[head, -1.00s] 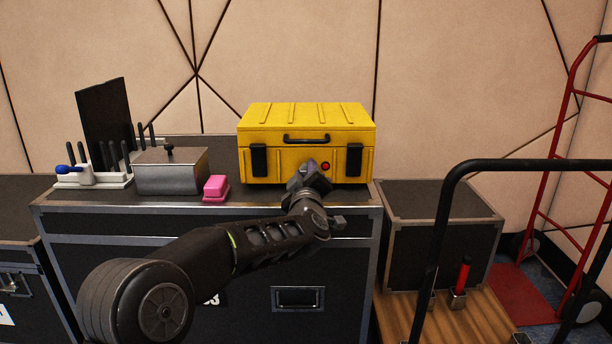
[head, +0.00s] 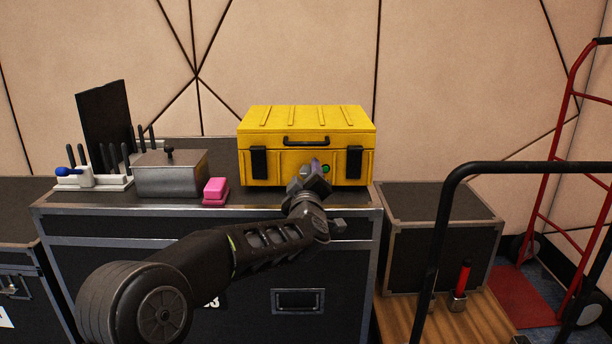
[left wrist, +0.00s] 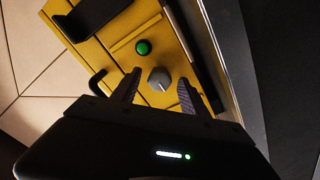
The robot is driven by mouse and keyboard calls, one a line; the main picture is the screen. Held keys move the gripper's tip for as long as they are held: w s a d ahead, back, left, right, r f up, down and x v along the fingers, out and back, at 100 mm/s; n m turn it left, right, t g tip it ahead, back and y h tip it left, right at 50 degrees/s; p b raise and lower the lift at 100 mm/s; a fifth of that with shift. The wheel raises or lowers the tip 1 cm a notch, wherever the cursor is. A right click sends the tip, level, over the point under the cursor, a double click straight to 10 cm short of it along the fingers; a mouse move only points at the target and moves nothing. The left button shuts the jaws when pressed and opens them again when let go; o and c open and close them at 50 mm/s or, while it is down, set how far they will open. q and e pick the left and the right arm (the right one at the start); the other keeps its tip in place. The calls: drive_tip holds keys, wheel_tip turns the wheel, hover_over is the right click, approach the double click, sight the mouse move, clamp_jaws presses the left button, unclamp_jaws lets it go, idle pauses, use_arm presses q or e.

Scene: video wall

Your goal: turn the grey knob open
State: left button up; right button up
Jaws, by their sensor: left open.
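The grey knob (left wrist: 159,79) sits on the front of the yellow case (head: 306,116), beside a round green light (left wrist: 143,47). In the head view the knob (head: 305,171) shows partly, just behind my gripper, and the green light (head: 326,169) is to its right. My left gripper (left wrist: 158,92) is open, its two fingers on either side of the knob and apart from it in the left wrist view. In the head view my left gripper (head: 308,180) is in front of the case. My right gripper is not in view.
The yellow case stands on a black flight case (head: 130,225). To its left are a pink block (head: 215,188), a grey metal box (head: 171,172) and a white rack (head: 110,182) with black-handled items. A black cart rail (head: 437,235) and a red hand truck (head: 545,215) stand at the right.

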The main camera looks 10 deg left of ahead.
use_arm(q)
drive_tip(key=p+v, duration=0.1)
drive_tip(key=v, duration=0.6)
drive_tip(key=shift+s+d, duration=0.15)
drive_tip(key=shift+s, duration=0.15)
